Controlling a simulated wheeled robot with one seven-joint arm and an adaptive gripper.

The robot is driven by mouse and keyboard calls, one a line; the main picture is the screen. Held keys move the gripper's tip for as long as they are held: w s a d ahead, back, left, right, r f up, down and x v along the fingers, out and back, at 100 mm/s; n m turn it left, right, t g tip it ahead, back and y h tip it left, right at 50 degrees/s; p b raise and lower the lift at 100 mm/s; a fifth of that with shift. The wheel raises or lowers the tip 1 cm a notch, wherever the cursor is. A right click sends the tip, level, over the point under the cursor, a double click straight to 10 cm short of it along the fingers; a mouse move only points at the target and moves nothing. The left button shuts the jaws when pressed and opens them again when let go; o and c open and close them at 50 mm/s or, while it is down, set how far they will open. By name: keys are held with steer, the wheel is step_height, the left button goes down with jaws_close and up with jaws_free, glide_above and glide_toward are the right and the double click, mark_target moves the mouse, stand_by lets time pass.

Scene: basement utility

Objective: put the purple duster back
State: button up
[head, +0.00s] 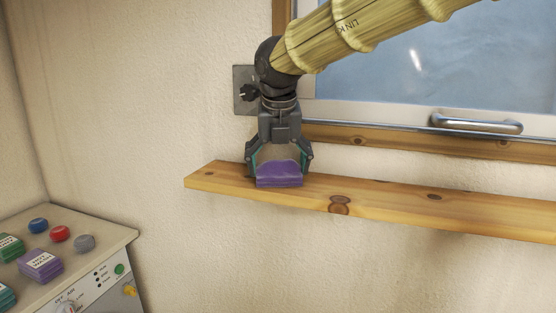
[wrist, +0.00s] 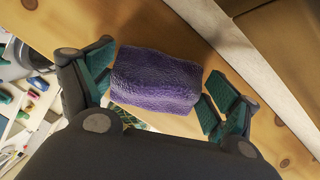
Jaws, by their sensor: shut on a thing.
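The purple duster (head: 279,175) is a soft-looking block between the fingers of my gripper (head: 279,178), at the left part of the wooden shelf (head: 400,203) under the window. My gripper points down and is shut on the duster, with a finger at each side. In the wrist view the duster (wrist: 155,80) lies between the two teal finger pads, with the wood behind it. I cannot tell whether its underside touches the shelf or hangs just above it.
At lower left stands a pale machine (head: 110,235) with coloured knobs and labelled blocks on top, including a purple block (head: 40,265). A wall switch plate (head: 243,90) is behind my gripper. The window handle (head: 477,124) is to the right. The shelf's right part is clear.

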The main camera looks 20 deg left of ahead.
steer(key=o, duration=0.7)
steer(key=shift+f, duration=0.1)
steer(key=b+v, duration=0.3)
steer(key=v, duration=0.9)
